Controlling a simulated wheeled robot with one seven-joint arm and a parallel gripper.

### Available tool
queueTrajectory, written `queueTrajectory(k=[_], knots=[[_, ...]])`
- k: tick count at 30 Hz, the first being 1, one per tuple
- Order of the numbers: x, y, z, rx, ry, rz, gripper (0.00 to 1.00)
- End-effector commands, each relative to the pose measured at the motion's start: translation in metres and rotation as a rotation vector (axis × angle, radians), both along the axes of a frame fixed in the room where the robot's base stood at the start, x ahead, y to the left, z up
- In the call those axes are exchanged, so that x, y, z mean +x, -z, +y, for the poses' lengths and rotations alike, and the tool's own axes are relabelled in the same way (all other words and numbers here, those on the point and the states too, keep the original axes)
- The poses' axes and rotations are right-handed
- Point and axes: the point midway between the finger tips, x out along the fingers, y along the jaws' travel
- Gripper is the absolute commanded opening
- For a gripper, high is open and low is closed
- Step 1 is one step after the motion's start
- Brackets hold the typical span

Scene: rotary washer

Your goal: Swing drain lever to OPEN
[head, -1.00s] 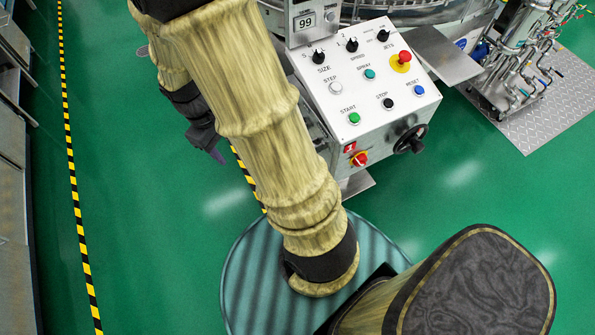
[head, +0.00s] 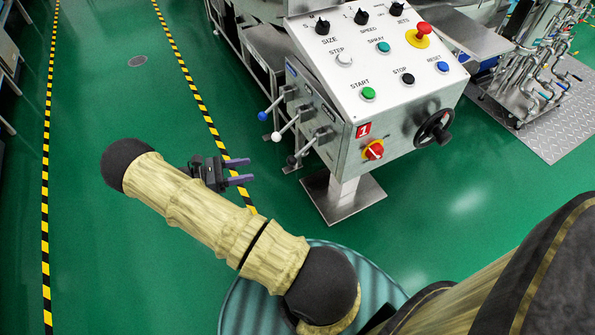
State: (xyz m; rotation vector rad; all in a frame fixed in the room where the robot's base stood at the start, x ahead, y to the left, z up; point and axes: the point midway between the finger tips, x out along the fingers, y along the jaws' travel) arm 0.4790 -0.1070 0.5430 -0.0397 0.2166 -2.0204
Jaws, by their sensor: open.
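Three short levers stick out from the left side of the control cabinet (head: 352,100). One has a blue ball knob (head: 262,116), one a white ball knob (head: 276,136), and the nearest a dark knob (head: 291,160). I cannot read a label that tells which is the drain lever or where OPEN is. My gripper (head: 250,170) is open and empty, with two purple fingers pointing right toward the levers. In the picture it is left of the dark-knobbed lever and apart from it.
The cabinet stands on a pedestal with a steel foot plate (head: 345,205). Its front carries a red-yellow rotary switch (head: 373,150) and a black handwheel (head: 434,128). A yellow-black floor stripe (head: 196,98) runs behind my gripper. The green floor to the left is clear.

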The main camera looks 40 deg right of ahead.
Motion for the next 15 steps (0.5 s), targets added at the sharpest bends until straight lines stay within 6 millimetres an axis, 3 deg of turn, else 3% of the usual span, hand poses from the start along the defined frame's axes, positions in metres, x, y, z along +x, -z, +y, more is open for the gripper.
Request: queueTrajectory(k=[1, 3, 15], knots=[[0.0027, 0.0143, 0.0, -0.026, -0.016, 0.023, 0.53], [0.0048, 0.0174, 0.0003, -0.048, -0.028, 0.043, 0.53], [0.0046, 0.0153, -0.0011, -0.053, -0.03, 0.05, 0.53]])
